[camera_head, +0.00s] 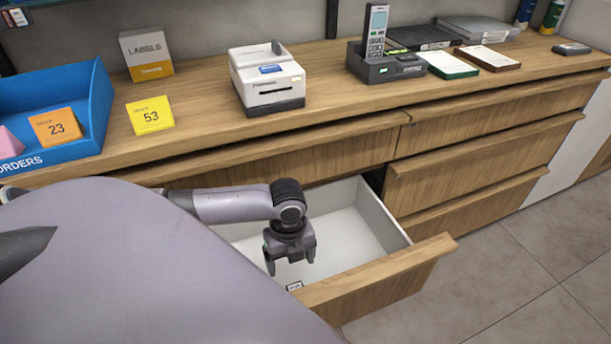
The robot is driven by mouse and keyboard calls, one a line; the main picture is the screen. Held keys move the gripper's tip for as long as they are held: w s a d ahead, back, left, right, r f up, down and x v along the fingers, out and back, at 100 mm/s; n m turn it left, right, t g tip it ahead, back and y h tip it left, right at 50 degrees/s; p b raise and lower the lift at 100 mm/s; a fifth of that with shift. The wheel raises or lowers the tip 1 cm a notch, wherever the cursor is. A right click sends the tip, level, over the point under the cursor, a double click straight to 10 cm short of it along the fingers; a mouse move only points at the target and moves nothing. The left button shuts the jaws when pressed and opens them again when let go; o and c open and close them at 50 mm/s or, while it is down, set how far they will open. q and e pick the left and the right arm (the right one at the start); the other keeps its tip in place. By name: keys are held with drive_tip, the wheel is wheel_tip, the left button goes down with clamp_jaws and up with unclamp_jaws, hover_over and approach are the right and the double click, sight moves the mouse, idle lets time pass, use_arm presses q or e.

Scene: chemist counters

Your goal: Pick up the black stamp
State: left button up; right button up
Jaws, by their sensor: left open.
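My left gripper (291,262) hangs over the open drawer (395,248), fingers pointing down. Its two fingers are apart and nothing shows between them. A small black-edged item with a pale face (294,286) lies in the drawer near its front panel, just below and in front of the fingers. It may be the black stamp, but it is too small to tell. My right gripper is not in view.
The wooden counter (210,112) holds a blue orders tray (88,110), a labels box (146,53), a white printer (266,78) and a phone on its base (376,45). The drawer's front panel (375,280) and side walls surround the gripper. Floor is clear at right.

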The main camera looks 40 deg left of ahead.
sight(295, 286)
use_arm(q)
drive_tip(key=f+b, duration=0.2)
drive_tip(key=f, duration=0.1)
drive_tip(key=f+b, duration=0.5)
drive_tip(key=f, duration=0.2)
drive_tip(key=shift+w+b, duration=0.35)
drive_tip(key=shift+b, duration=0.05)
wheel_tip(295, 286, down, 2)
drive_tip(key=shift+d+f+b, duration=0.1)
drive_tip(key=shift+b, duration=0.35)
wheel_tip(295, 286, down, 4)
drive_tip(key=shift+s+d+f+b, duration=0.1)
drive_tip(key=shift+d+f+b, duration=0.05)
drive_tip(key=shift+b, duration=1)
drive_tip(key=c, duration=1.1)
drive_tip(key=shift+c, duration=0.2)
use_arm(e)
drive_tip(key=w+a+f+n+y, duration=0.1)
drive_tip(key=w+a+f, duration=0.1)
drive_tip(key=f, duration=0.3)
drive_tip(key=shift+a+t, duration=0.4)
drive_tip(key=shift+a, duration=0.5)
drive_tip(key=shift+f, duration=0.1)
use_arm(q)
drive_tip(key=shift+r, duration=0.2)
